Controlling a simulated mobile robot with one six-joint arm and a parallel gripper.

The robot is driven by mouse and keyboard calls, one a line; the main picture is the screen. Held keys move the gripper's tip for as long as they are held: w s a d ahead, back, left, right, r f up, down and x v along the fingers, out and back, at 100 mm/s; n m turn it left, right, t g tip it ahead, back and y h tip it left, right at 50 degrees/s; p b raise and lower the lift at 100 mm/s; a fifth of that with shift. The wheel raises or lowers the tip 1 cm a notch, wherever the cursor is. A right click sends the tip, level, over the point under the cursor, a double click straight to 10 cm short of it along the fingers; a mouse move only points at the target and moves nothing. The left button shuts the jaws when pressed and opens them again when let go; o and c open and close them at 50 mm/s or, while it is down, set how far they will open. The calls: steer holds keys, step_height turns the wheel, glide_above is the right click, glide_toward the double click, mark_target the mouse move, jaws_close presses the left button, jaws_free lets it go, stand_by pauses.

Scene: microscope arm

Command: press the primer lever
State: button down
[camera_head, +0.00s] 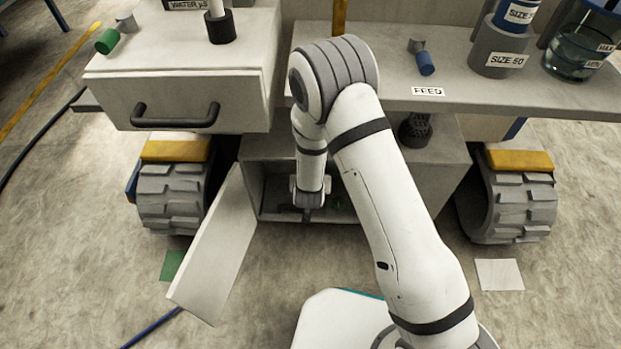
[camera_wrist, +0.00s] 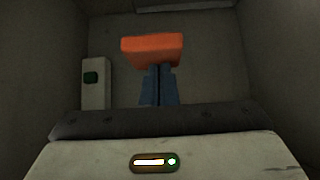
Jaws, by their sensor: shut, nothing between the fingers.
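An orange block, which looks like the primer lever's handle (camera_wrist: 152,47), shows in the wrist view inside a dim grey compartment. My gripper (camera_wrist: 157,72) has its two blue-grey fingers shut together with nothing between them. The fingertips point at the handle and meet its lower edge in the picture. I cannot tell whether they touch it. In the head view my wrist reaches into the open lower compartment (camera_head: 268,216). The lever is not visible there, as my arm and the shadow hide it.
The compartment walls are close around my gripper. An open door panel (camera_head: 215,250) hangs to the left of the opening. A drawer (camera_head: 180,100) and a shelf edge (camera_head: 500,103) lie above.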

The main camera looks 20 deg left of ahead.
steer(key=shift+f, duration=0.1)
step_height(320, 180, down, 6)
steer(key=b, duration=0.3)
steer(key=shift+s+b, duration=0.2)
steer(key=shift+b, duration=0.1)
steer(key=shift+d+f, duration=0.1)
steer(key=shift+s, duration=0.1)
